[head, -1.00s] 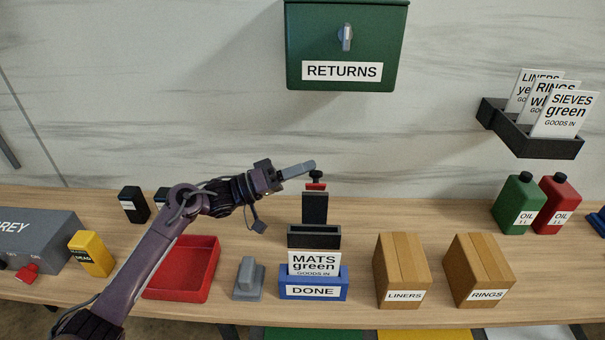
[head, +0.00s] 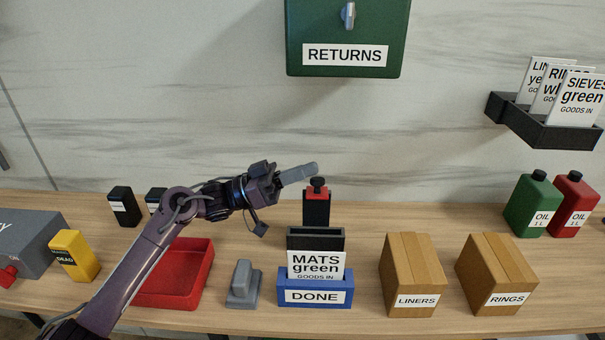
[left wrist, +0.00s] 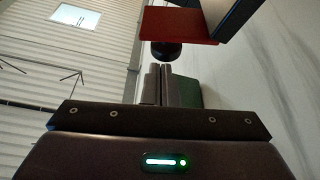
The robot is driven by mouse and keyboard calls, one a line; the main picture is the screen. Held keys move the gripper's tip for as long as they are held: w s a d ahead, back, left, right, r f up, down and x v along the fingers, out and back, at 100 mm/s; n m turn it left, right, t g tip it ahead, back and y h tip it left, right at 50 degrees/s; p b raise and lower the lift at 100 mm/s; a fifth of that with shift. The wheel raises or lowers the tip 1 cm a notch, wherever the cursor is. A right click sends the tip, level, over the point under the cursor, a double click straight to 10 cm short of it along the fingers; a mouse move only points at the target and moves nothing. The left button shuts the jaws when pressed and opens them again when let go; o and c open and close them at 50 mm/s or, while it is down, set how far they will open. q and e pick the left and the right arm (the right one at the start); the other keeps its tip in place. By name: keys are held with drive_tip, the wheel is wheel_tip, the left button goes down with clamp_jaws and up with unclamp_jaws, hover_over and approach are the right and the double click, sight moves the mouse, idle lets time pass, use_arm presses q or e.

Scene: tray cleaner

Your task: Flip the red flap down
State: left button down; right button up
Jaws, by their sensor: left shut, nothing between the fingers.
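The red flap (head: 317,195) sits at the top of a black upright stand behind the MATS green card, with a round black knob (head: 318,182) on it. In the left wrist view the red flap (left wrist: 178,26) is a flat plate joined to a dark body, and its black knob (left wrist: 166,50) points toward my fingers. My left gripper (head: 313,169) is shut and empty, its grey fingers just above the knob in the head view. In the left wrist view the shut left gripper (left wrist: 164,72) is close to the knob; I cannot tell whether they touch. My right gripper is not in view.
A blue DONE holder (head: 315,283) with the MATS green card (head: 317,263) stands in front of the stand. A red tray (head: 205,290) lies below my left arm. Brown LINERS (head: 411,270) and RINGS (head: 492,270) boxes stand right. The green RETURNS box (head: 300,30) hangs above.

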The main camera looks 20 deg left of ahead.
use_arm(q)
drive_tip(key=s+a+b, duration=0.2)
drive_tip(key=a, duration=0.7)
drive_tip(key=shift+s+f, duration=0.3)
drive_tip(key=shift+s, duration=0.1)
